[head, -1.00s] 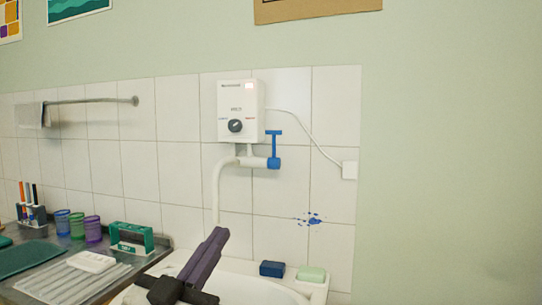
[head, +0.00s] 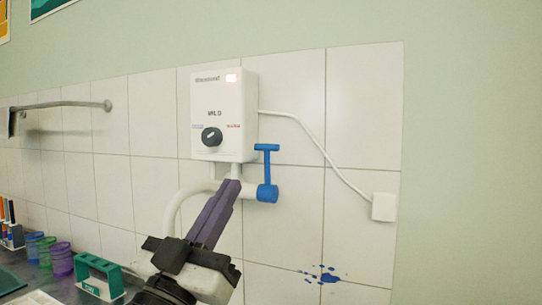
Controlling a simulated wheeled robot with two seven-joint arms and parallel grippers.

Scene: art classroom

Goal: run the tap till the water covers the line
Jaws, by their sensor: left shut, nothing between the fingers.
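The white water heater (head: 224,115) hangs on the tiled wall with a dark dial (head: 212,137) and a lit red display. Below it a white pipe (head: 172,208) curves down to the left. The blue tap lever (head: 267,172) stands upright with a crossbar on top, on a blue valve body. My left gripper (head: 231,184) is shut and empty, its purple fingers pointing up just left of the blue valve in the picture, covering part of the pipe. The basin and any line or water in it are out of view. My right gripper is not in view.
A white cable (head: 318,140) runs from the heater to a wall box (head: 384,207). Blue splashes (head: 322,274) mark the tiles. The wall right of the tiles is bare.

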